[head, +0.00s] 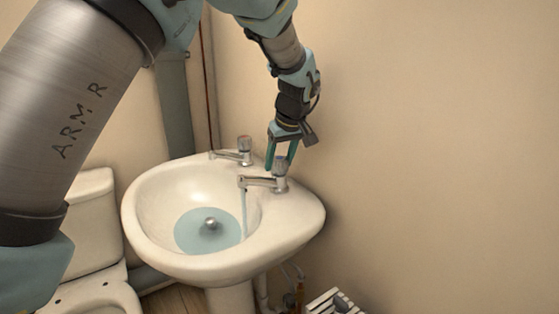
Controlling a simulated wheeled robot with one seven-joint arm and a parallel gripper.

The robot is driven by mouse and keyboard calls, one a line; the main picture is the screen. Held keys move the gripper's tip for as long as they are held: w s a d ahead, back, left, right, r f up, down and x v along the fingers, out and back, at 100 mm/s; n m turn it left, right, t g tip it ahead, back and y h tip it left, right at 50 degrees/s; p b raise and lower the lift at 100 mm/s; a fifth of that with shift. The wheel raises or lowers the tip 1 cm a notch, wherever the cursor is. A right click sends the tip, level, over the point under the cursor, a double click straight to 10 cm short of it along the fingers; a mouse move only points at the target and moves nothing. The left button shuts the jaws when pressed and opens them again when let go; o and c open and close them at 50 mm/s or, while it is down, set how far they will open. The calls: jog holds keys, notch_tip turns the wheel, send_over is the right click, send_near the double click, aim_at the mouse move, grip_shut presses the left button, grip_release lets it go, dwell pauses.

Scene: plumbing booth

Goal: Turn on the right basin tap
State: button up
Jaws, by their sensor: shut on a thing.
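The white basin (290,228) stands against the wall with two chrome taps on its rim. The right basin tap (262,182) has its spout pointing left over the bowl. A thin stream of water (244,207) falls from this spout. Pale blue water (190,232) lies in the bottom of the bowl around a metal piece. My gripper (280,165) points down from above and is shut on the handle of the right tap, with a finger on each side. The fingers partly hide the handle. The left tap (245,150) stands apart from my gripper, and no stream shows under it.
A white toilet (92,225) is at the left of the basin. A grey vertical pipe (175,105) runs behind it. Pipes (298,285) and a white slatted item (335,302) are below the basin at the right. The right wall is bare.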

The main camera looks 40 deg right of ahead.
jog(key=o, duration=1.4)
jog(key=b+v, duration=0.1)
jog(key=v, duration=0.9)
jog(key=shift+s+r, duration=0.2)
jog(key=shift+r, duration=0.1)
